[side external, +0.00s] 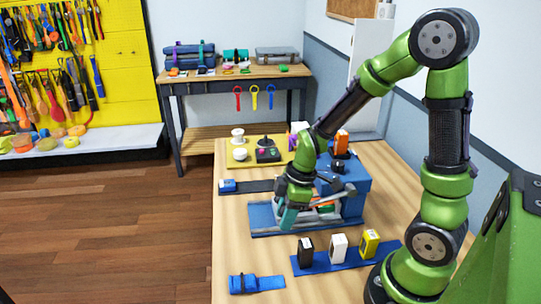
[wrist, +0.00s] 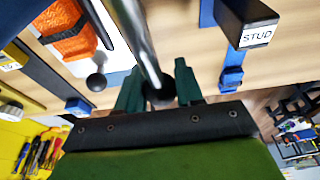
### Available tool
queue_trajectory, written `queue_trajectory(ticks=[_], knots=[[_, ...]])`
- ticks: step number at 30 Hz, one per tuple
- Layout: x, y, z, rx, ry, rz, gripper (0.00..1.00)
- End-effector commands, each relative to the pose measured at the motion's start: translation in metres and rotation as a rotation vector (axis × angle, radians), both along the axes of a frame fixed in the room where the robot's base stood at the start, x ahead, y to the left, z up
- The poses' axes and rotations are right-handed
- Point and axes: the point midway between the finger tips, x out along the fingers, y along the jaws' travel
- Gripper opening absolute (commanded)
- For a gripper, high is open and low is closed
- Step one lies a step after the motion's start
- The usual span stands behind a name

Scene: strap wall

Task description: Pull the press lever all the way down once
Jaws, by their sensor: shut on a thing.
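The press lever shows in the wrist view as a grey metal rod (wrist: 138,38) ending in a dark round knob (wrist: 160,93). My gripper (wrist: 160,88) has its two green fingers on either side of the knob, shut on it. In the side external view my gripper (side external: 287,217) is low over the blue and grey tray at the press, left of the blue press body (side external: 356,186). The knob is hidden there behind my fingers and wrist.
Black, white and yellow boxes stand on a blue strip (side external: 318,264) in front. A small blue item (side external: 256,284) lies near the table's front left. A yellow board (side external: 238,164) with round parts and buttons is behind. A dark block labelled STUD (wrist: 255,32) is nearby.

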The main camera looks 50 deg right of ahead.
Motion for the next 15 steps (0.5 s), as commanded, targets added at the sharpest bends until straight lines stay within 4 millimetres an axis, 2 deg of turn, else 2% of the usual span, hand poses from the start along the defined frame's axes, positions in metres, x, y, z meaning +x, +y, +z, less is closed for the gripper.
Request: queue_trajectory(ticks=[10, 15], knots=[[0.001, 0.0, 0.03, -0.001, 0.004, -0.004, 0.22], [0.001, 0.001, 0.039, -0.002, 0.005, -0.005, 0.21]])
